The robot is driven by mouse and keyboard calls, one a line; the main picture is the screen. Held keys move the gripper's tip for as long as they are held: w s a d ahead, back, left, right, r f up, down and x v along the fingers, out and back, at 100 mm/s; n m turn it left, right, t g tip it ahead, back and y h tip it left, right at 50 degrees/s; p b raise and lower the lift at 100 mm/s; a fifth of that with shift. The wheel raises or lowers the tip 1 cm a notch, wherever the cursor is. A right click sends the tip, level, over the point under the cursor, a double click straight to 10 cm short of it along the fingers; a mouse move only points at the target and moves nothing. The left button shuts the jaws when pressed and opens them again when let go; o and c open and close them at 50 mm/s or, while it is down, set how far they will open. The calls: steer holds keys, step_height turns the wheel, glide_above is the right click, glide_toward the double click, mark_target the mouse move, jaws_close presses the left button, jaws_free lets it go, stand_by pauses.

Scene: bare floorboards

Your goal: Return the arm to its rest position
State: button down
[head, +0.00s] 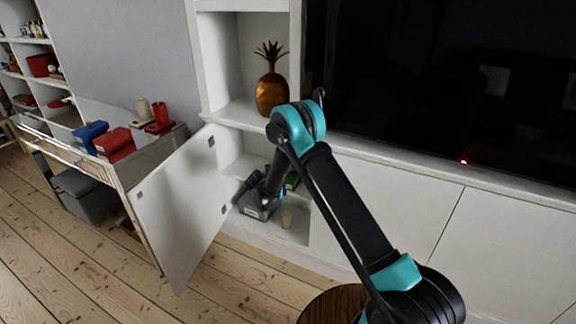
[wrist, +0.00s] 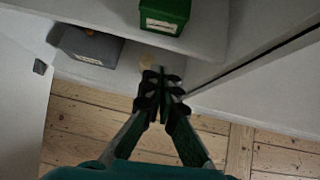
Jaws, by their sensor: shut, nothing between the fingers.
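My gripper (wrist: 162,78) is shut and empty in the wrist view, its fingertips together in front of the open cabinet. In the head view my arm reaches from the lower right, bends at a teal joint, and goes down to the cabinet opening. The gripper's fingertips are hard to make out there against the dark parts.
The white cabinet door (head: 182,205) stands open left of my arm. Inside are a grey box (wrist: 90,46), a green box (wrist: 165,14) and a small tan object (head: 287,218). A golden pineapple (head: 271,88) stands above. Floorboards at left front are clear.

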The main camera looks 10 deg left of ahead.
steer(key=s+d+r+m+g, duration=0.1)
steer(key=s+d+r+m, duration=0.6)
steer(key=d+r, duration=0.4)
steer(key=s+d+r+m+g, duration=0.2)
steer(key=s+d+r+m, duration=0.3)
steer(key=d+r+m, duration=0.55)
steer(key=s+d+r+m+y, duration=0.1)
steer(key=s+d+m, duration=0.2)
steer(key=s+d, duration=0.3)
steer(key=s+d+r+m, duration=0.2)
steer(key=s+d+m, duration=0.15)
steer(key=s, duration=0.45)
steer(key=s+d+f+m, duration=0.1)
steer(key=s+m, duration=0.3)
steer(key=s, duration=0.4)
steer(key=s+d+f+m+g+y, duration=0.1)
steer(key=s+d+m, duration=0.2)
steer(key=s, duration=0.6)
steer(key=shift+d+f+m, duration=0.25)
steer(key=shift+d+m, duration=0.15)
steer(key=shift+m, duration=0.5)
